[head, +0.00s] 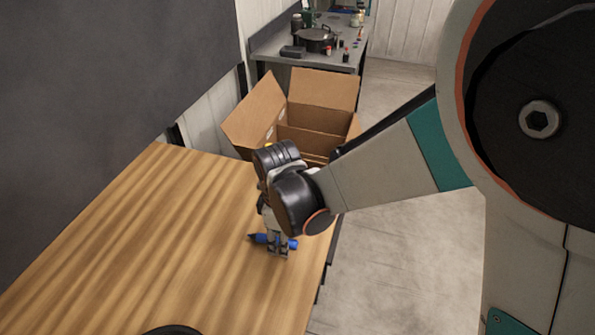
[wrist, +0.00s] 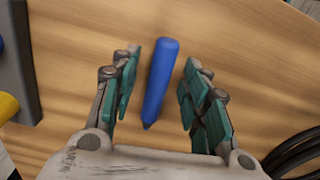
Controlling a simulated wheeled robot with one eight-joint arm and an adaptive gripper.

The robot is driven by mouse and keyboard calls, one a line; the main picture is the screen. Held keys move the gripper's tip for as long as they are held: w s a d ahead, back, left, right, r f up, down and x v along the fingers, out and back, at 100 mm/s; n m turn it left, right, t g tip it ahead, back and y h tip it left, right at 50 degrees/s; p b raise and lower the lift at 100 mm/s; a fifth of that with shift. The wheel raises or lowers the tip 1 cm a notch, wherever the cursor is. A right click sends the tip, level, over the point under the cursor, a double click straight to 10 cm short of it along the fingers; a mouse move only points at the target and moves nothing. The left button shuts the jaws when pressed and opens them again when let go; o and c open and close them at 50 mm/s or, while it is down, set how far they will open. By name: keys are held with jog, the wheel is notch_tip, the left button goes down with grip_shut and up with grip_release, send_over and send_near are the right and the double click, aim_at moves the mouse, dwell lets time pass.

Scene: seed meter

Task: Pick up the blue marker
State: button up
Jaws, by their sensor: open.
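The blue marker (wrist: 160,82) lies on the wooden table between the two fingers of my gripper (wrist: 160,85) in the wrist view. Gaps show on both sides of it, and its dark tip points towards the palm. In the head view the blue marker (head: 261,238) lies near the table's right edge. My gripper (head: 277,250) is over it there, fingers down and open. The fingers partly hide the marker in that view. I cannot tell the exact height of the fingertips above the table.
The wooden table (head: 140,240) is largely bare on the left. An open cardboard box (head: 325,90) stands beyond its far end. A grey item (wrist: 20,60) with a yellow part is at the wrist view's left, and black cables (wrist: 295,155) are at lower right.

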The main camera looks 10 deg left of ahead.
grip_shut()
dwell(0.3)
notch_tip(320, 180, up, 20)
jog(key=p, duration=1.4)
jog(key=shift+s, duration=0.2)
